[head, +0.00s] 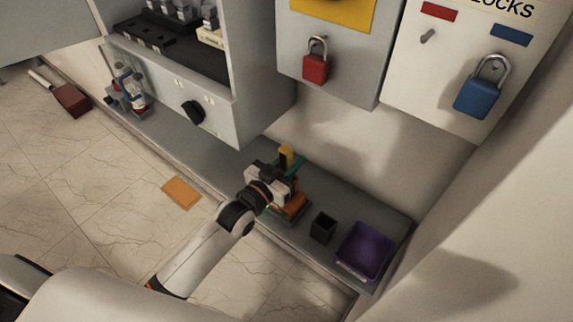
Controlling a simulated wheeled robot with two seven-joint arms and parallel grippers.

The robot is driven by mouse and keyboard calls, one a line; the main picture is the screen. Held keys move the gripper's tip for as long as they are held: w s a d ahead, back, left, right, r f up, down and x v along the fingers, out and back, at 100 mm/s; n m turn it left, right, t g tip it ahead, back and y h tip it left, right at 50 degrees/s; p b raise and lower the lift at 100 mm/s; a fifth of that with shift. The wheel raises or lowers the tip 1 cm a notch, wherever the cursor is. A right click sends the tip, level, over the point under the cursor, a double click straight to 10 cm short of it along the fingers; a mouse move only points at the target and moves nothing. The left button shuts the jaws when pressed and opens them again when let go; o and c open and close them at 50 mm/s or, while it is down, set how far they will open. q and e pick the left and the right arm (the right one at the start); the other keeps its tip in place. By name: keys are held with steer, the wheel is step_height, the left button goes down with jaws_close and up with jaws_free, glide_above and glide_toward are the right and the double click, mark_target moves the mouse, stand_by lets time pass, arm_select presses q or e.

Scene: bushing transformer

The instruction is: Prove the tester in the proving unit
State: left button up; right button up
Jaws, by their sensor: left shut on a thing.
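My left gripper (279,181) reaches over the grey shelf and is shut on what looks like the tester (287,154), a yellow upright piece showing just beyond the fingers. A green part (297,166) shows beside it; I cannot tell which thing it belongs to. An orange block (293,207), which may be the proving unit, sits on the shelf below and beside the gripper, partly hidden by it. I cannot tell whether the tester touches the block. My right gripper is out of view.
On the grey shelf (213,150), a black open box (323,228) and a purple tray (364,251) stand right of the gripper. Above are an open cabinet with a black knob (193,112), a red padlock (316,67) and a blue padlock (479,96). An orange card (181,193) lies on the floor.

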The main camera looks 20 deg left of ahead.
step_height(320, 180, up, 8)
steer(key=p, duration=0.7)
